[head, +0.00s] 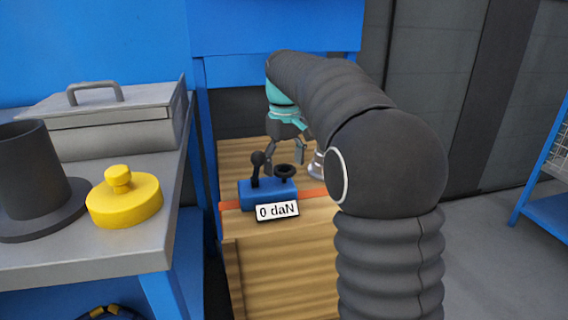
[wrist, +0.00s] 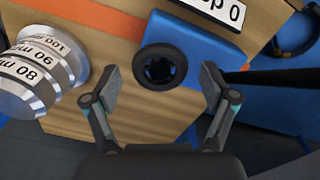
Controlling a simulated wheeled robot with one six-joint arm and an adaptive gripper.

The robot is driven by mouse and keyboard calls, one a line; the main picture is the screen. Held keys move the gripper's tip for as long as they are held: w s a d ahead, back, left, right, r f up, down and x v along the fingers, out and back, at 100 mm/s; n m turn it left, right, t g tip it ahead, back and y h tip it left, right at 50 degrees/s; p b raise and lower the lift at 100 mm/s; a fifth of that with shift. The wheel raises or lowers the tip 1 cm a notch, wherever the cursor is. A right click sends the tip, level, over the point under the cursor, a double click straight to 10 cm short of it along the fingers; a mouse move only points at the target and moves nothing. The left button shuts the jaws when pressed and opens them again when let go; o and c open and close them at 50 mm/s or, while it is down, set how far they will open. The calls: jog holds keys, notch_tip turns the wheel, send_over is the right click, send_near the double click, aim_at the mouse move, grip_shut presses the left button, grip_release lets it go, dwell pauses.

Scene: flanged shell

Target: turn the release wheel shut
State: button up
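The release wheel (head: 286,169) is a small black handwheel on top of the blue pump block (head: 262,196). In the wrist view the wheel (wrist: 160,67) is seen from above, between my two fingertips. My gripper (head: 286,162) is open and points down over the wheel, with a finger on either side and a gap between each finger and the rim. I cannot tell whether the fingertips are level with the wheel or still above it. A black knobbed lever (head: 256,166) stands on the block, left of the wheel. A label (head: 277,211) on the block's front reads 0 daN.
The block sits on a wooden bench (head: 285,270) with an orange strip. A silver stepped cylinder (wrist: 38,72) with millimetre marks stands close beside my gripper. A grey table to the left carries a yellow flanged cap (head: 124,200), a dark flanged tube (head: 36,170) and a grey box (head: 110,120).

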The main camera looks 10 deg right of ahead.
jog(key=c, duration=1)
jog(key=shift+o, duration=0.2)
